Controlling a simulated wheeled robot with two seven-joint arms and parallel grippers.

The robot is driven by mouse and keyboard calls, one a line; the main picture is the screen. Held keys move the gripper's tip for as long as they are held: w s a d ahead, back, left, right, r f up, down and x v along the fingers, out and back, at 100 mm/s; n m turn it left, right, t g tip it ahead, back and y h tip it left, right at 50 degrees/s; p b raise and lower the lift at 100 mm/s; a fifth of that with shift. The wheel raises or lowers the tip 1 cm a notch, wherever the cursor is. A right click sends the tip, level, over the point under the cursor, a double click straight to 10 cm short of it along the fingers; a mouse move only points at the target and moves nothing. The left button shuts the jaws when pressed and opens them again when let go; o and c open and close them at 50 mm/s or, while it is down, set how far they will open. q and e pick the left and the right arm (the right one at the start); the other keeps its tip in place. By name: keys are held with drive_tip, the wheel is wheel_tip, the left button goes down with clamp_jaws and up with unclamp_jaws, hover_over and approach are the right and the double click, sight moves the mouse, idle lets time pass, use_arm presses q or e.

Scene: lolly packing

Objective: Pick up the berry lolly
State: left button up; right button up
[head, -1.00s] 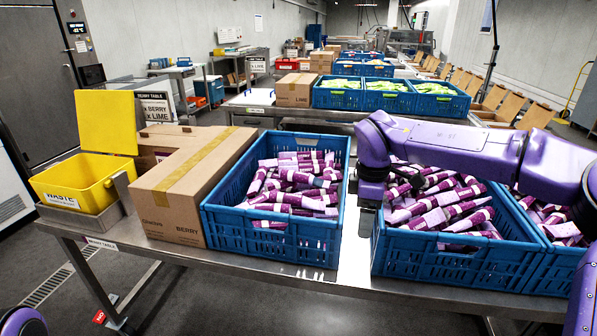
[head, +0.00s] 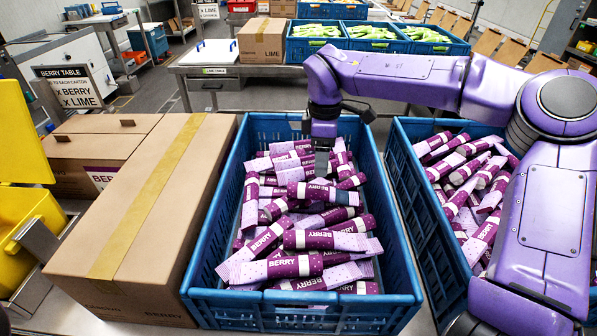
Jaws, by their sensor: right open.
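Several purple berry lollies (head: 325,241) with pale lilac wrapper ends lie heaped in a blue crate (head: 302,314) in the middle of the head view. Some show the word BERRY. My right gripper (head: 322,165) points down over the far half of this crate, above the lollies. It is open, with no lolly seen in it; its fingertips are small and partly blend with the heap behind. Which lolly lies directly below it I cannot tell. My left gripper is not in view.
A closed brown carton (head: 150,215) stands left of the crate, with a yellow waste bin (head: 35,215) beyond it. Another blue crate (head: 420,215) of berry lollies stands right, under my right arm. Blue crates of green lollies (head: 375,33) stand on a table behind.

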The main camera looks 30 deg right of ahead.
sight(319, 188)
drive_tip(key=shift+w+f, duration=0.15)
drive_tip(key=shift+w, duration=0.25)
drive_tip(key=f, duration=0.1)
drive_tip(key=f+p, duration=0.1)
drive_tip(key=shift+s+f, duration=0.3)
drive_tip(key=shift+f, duration=0.05)
drive_tip(key=shift+s+f+p, duration=0.95)
drive_tip(key=shift+s+f, duration=0.15)
drive_tip(key=shift+s, duration=0.05)
drive_tip(key=f, duration=0.1)
drive_tip(key=w+f, duration=0.1)
drive_tip(key=f, duration=0.1)
drive_tip(key=w+f+p, duration=0.1)
drive_tip(key=f, duration=0.1)
drive_tip(key=shift+w+a, duration=0.2)
drive_tip(key=shift+s+r, duration=0.1)
drive_tip(key=shift+s, duration=0.2)
drive_tip(key=shift+s+r, duration=0.1)
drive_tip(key=shift+s, duration=0.1)
drive_tip(key=c, duration=0.8)
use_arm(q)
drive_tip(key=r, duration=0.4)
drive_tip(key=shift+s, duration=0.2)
use_arm(e)
drive_tip(key=shift+w, duration=0.1)
drive_tip(key=c, duration=0.3)
